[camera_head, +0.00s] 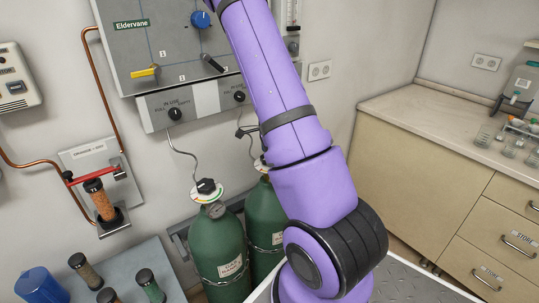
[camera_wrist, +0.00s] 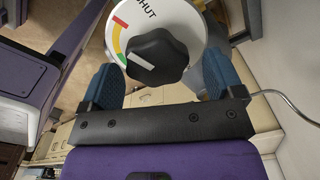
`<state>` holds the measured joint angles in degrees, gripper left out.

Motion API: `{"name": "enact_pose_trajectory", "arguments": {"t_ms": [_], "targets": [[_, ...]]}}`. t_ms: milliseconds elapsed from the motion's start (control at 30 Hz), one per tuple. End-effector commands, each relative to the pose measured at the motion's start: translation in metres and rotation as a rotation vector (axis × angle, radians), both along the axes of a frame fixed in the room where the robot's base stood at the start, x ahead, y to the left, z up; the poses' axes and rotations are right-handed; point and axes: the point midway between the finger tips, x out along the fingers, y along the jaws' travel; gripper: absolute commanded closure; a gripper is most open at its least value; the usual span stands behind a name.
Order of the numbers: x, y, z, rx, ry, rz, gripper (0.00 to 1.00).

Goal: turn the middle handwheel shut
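In the wrist view, a black lobed handwheel (camera_wrist: 156,58) sits on a white round dial (camera_wrist: 184,17) marked SHUT, with a red, yellow and green arc. In the head view, a black handwheel (camera_head: 207,186) tops the left green cylinder (camera_head: 222,255). A second cylinder (camera_head: 263,222) stands beside it, its top partly hidden by my purple arm. My gripper is hidden there.
A grey panel (camera_head: 180,50) with a regulator box (camera_head: 205,102) hangs above the cylinders, and thin hoses run down from it. Copper piping and a filter column (camera_head: 100,200) are at left. A bench with drawers (camera_head: 425,170) stands at right.

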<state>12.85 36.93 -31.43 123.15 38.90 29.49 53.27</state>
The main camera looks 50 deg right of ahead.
Motion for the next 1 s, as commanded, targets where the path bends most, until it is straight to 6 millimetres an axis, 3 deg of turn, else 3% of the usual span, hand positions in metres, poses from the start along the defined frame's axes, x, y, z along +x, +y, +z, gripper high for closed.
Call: {"name": "enact_pose_trajectory", "arguments": {"t_ms": [367,800,1000], "targets": [[0.001,0.003,0.005,0.003,0.0,0.004,0.12],[0.001,0.001,0.08,0.002,-0.002,0.005,0.12],[0.0,0.001,0.102,0.004,-0.002,0.003,0.12]]}}
